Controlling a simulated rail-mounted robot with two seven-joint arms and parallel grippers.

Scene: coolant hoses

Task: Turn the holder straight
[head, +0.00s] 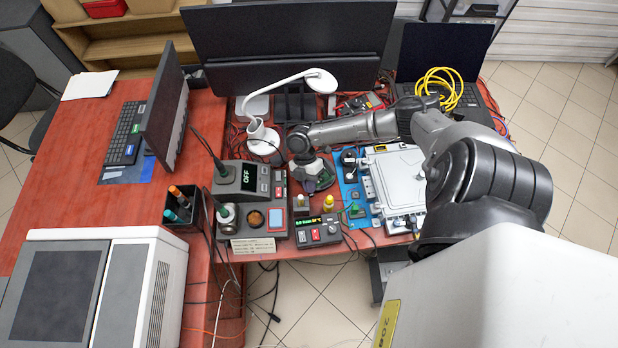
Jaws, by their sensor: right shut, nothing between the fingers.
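My right gripper (316,184) hangs at the end of my right arm, low over the middle of the red bench. It is shut and nothing shows between its fingers; its tips are small in the view. No thing is clearly marked as the holder. A dark soldering station (240,182) with an "OFF" display stands left of the gripper. A stand with a silver and green part (227,213) sits at its front left, apart from the gripper. I cannot tell whether that stand is the holder or how it is turned. My left gripper is not in view.
Right of the gripper lie a blue mat (350,196) and a pale grey case (396,178). A small control box (318,231) stands at the front edge. A white lamp (321,81) arches behind. A pen box (183,206) stands left. Cables crowd the bench.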

